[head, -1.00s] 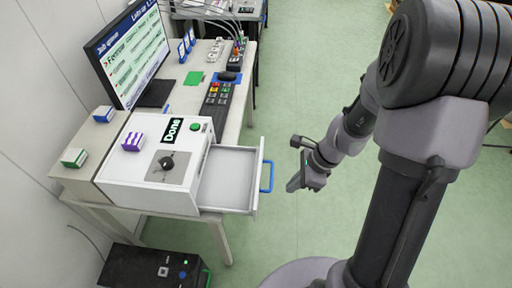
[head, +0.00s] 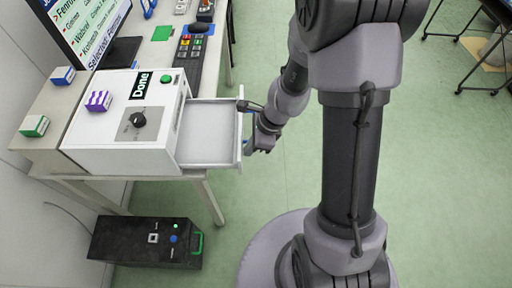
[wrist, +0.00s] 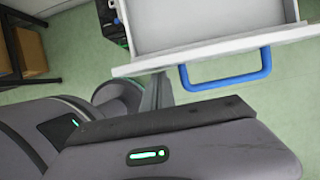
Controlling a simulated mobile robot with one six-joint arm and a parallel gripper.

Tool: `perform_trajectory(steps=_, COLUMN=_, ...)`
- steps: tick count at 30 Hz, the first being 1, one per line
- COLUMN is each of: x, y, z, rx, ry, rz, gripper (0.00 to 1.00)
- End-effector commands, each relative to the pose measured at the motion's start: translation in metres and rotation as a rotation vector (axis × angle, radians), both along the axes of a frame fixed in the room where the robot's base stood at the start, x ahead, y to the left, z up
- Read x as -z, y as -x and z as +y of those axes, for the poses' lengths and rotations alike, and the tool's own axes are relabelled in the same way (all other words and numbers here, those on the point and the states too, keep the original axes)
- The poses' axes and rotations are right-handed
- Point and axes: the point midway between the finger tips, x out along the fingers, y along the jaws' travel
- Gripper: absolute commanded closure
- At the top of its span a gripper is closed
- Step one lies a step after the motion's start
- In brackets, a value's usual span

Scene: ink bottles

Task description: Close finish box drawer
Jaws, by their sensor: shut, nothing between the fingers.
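The white finish box (head: 120,125), with a "Done" label on top, stands on the table in the head view. Its drawer (head: 208,132) is pulled out to the right, and its tray looks empty. In the wrist view the drawer (wrist: 200,22) is at the top, with its blue handle (wrist: 228,80) on the front panel. My gripper (head: 250,147) is shut and empty, just outside the drawer front and beside the handle. It hides most of the handle in the head view. I cannot tell whether it touches the front.
A purple-and-white box (head: 98,101), a green-and-white box (head: 34,126) and a blue-and-white box (head: 62,76) sit left of the drawer. A black case (head: 145,242) stands on the floor below the table.

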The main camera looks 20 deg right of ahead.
Motion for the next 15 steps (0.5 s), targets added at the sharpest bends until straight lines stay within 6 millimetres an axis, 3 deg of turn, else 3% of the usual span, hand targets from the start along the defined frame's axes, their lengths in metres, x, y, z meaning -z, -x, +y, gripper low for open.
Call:
perform_trajectory(steps=9, x=0.0, y=-0.001, z=0.004, rx=-0.002, ry=0.0, rz=0.0, gripper=1.0)
perform_trajectory(steps=15, x=-0.001, y=-0.01, z=0.034, rx=-0.006, ry=0.0, rz=0.0, gripper=1.0)
